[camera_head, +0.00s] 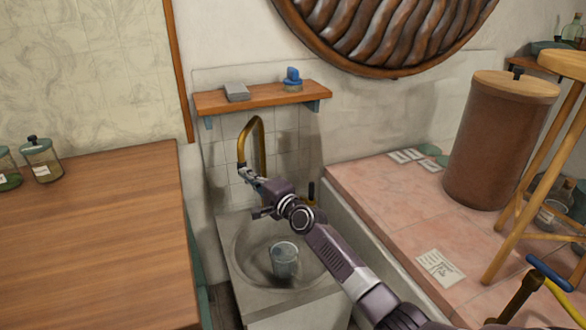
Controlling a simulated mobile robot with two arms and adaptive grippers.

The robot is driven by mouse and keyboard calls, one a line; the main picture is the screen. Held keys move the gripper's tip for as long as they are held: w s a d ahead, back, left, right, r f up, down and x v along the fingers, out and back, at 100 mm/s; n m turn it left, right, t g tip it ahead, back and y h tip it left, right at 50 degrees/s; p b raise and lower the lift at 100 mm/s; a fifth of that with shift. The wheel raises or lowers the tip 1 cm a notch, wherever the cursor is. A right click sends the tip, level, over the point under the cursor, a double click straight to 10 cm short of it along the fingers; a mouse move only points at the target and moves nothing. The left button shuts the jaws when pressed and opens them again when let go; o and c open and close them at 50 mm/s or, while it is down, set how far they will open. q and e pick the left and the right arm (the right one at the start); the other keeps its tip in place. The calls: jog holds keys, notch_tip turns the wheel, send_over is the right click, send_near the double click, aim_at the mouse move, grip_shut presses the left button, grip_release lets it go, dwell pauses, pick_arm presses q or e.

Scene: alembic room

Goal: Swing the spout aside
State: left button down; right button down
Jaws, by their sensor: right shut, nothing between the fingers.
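The brass gooseneck spout (261,130) rises behind the stone sink (239,271) and arches to the left, its outlet pointing down. My right gripper (246,175) reaches in from the lower right over the sink. It is shut and empty, with its fingertips at the outlet end of the spout. I cannot tell whether they touch it. The gripper and wrist hide the lower part of the spout. A glass beaker (285,262) stands in the sink basin below my arm. My left gripper is out of view.
A wooden counter (100,235) lies left, a pink tiled ledge (400,205) right. A brown barrel (497,140) and wooden stool (530,190) stand at the right.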

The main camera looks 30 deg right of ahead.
jog(key=shift+w+a, duration=0.55)
jog(key=shift+a, duration=0.1)
